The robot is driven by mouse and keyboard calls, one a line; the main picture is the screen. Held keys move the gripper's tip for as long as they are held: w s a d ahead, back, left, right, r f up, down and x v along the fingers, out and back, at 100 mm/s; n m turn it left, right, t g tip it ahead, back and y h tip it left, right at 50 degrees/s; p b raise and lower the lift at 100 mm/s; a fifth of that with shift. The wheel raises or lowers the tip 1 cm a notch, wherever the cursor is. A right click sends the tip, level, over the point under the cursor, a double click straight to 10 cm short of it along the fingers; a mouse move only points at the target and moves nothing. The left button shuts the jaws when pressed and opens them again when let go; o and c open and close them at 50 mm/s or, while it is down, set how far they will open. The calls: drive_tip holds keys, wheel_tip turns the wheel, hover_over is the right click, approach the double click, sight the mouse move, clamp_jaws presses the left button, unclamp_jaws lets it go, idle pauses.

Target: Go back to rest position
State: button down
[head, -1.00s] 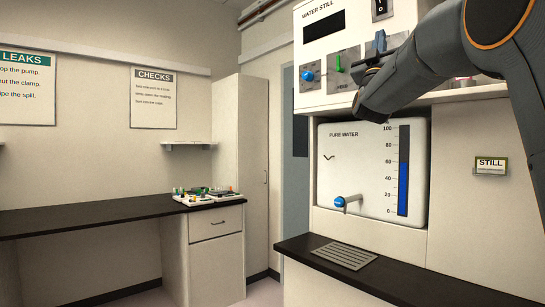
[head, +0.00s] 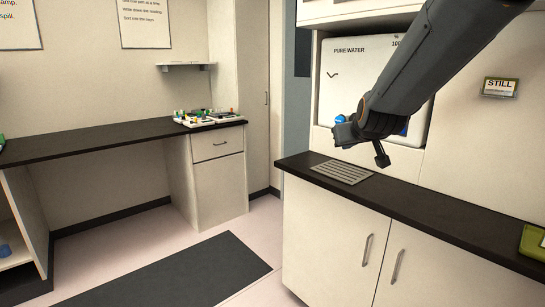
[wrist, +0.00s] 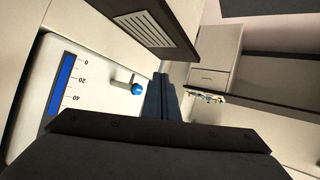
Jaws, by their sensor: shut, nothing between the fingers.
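My gripper (head: 346,133) hangs in front of the pure water panel (head: 335,95) of the water still in the head view, covering part of its gauge and blue-knobbed tap. In the wrist view my gripper's dark fingers (wrist: 161,88) are together, with nothing held between them. The panel (wrist: 98,72) shows at left in that view, with its blue tap knob (wrist: 137,88) beside the fingers and apart from them in the picture. My arm reaches in from the upper right of the head view.
A dark counter (head: 420,205) with a metal drain grille (head: 342,172) runs below the still. A yellow-green object (head: 533,242) is at its right end. A second bench (head: 90,140) holds small coloured items (head: 205,117). The floor between them is clear apart from a dark mat (head: 180,272).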

drive_tip(key=s+f+g, duration=0.4)
drive_tip(key=s+f, duration=0.3)
drive_tip(key=s, duration=0.4)
drive_tip(key=s+a+f+m+g, duration=0.1)
drive_tip(key=s+f+g, duration=0.3)
drive_tip(key=s+f, duration=0.4)
drive_tip(key=s+a+f+g, duration=0.1)
drive_tip(key=s+f+g, duration=0.2)
drive_tip(key=s+f, duration=0.5)
drive_tip(key=s, duration=0.7)
drive_tip(key=shift+s+m+g+y, duration=0.3)
drive_tip(key=shift+s+g, duration=0.1)
drive_tip(key=shift+w+a, duration=0.1)
drive_tip(key=shift+f, duration=0.1)
